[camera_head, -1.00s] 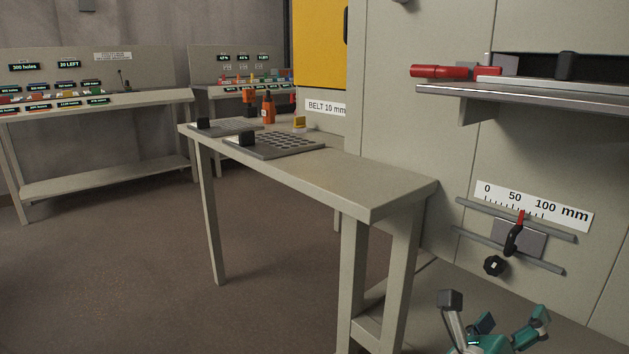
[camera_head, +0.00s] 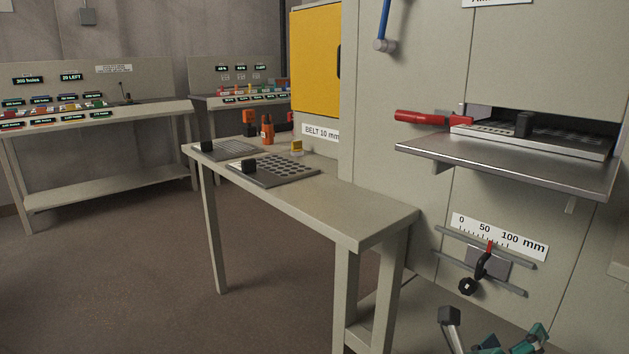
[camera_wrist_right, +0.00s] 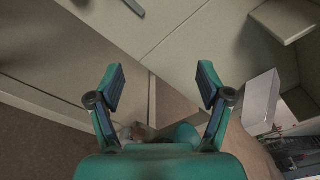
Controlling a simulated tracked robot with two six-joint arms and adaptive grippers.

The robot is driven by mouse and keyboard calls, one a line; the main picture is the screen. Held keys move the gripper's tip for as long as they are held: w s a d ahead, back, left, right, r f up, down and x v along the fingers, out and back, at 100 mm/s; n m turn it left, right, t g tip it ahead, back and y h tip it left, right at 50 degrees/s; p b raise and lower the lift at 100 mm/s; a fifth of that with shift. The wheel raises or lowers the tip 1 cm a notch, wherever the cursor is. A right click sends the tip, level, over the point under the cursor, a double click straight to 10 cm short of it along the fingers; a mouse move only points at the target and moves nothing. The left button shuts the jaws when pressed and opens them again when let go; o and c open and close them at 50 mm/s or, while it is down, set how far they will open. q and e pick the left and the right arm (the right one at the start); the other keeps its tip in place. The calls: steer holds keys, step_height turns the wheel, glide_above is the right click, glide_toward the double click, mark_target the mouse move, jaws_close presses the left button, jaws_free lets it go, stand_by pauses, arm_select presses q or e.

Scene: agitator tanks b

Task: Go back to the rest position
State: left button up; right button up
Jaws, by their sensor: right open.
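My right gripper (camera_head: 512,340) is at the bottom right of the head view, cut off by the lower edge. Its teal fingers are spread. In the right wrist view its two dark-padded fingers (camera_wrist_right: 161,82) stand wide apart with nothing between them. In the head view it is below the scale panel on the machine front and touches nothing that I can see. My left gripper is in neither view.
A metal shelf (camera_head: 508,173) with a perforated plate (camera_head: 560,140) and a red handle (camera_head: 420,117) juts from the machine. A narrow table (camera_head: 352,215) holding perforated trays (camera_head: 290,166) stands left of it. Brown floor (camera_head: 130,270) lies open at left.

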step_height(320, 180, up, 4)
steer(key=w+d+n+y+p, duration=0.25)
steer(key=n+p, duration=0.25)
steer(key=p, duration=1)
arm_select(q)
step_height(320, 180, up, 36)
steer(key=p, duration=1.9)
arm_select(e)
steer(key=s+a+f+n+g+y, duration=0.4)
steer(key=s+a+n+y, duration=0.3)
steer(key=n, duration=0.8)
steer(key=s+a+f+n+g+y, duration=0.5)
steer(key=s+a+f+n+y, duration=0.2)
steer(key=s+a+n, duration=0.6)
steer(key=shift+a+f+n+g+y, duration=0.2)
steer(key=shift+a+n+g+y, duration=0.1)
steer(key=shift+a+n+y, duration=0.7)
steer(key=shift+s+d+h, duration=0.1)
steer(key=shift+h, duration=0.15)
steer(key=shift+c, duration=0.3)
